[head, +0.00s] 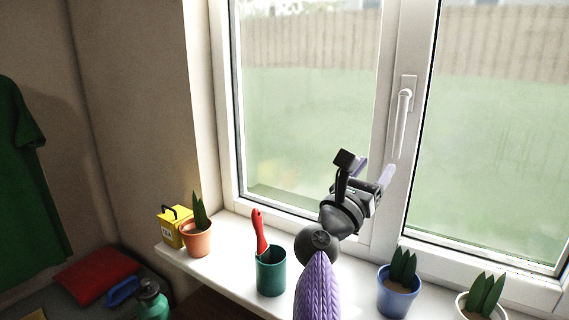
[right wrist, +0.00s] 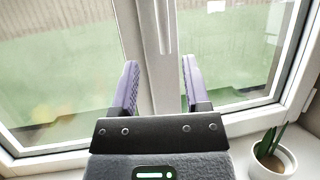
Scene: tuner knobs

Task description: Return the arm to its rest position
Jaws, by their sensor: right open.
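My right arm, with a purple sleeve-like cover on its near link, rises from the bottom of the head view. Its right gripper (head: 375,172) is up in front of the window, near the middle frame post and below the window handle. In the right wrist view the two purple fingers of the gripper (right wrist: 159,75) stand wide apart with nothing between them. The window post shows beyond the gap. My left gripper is not in view.
On the white sill (head: 225,262) stand a yellow box (head: 171,228), an orange potted plant (head: 197,238), a green cup (head: 271,273) with a red-handled tool (head: 259,230), a blue potted plant (head: 397,292) and a white potted plant (head: 482,300). The window handle (head: 402,120) juts out above the gripper.

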